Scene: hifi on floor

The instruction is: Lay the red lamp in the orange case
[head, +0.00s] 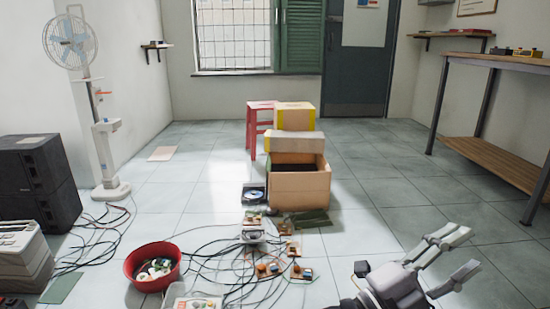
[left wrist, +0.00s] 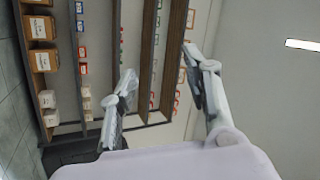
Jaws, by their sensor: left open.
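I cannot make out a red lamp in either view. No thing is clearly an orange case; an open tan-orange cardboard box (head: 298,188) stands on the floor in the middle of the head view. My left gripper (head: 468,252) is open and empty at the lower right of the head view, to the right of the box and nearer to me. In the left wrist view its two fingers (left wrist: 160,72) are spread apart with nothing between them. My right gripper is not in view.
A red basin (head: 153,267) of small parts, loose cables and circuit boards (head: 268,269) cover the near floor. A white fan (head: 105,150) and dark speakers (head: 40,180) stand left. A workbench (head: 500,65) stands right. Shelving (left wrist: 100,50) fills the left wrist view. Floor at right is clear.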

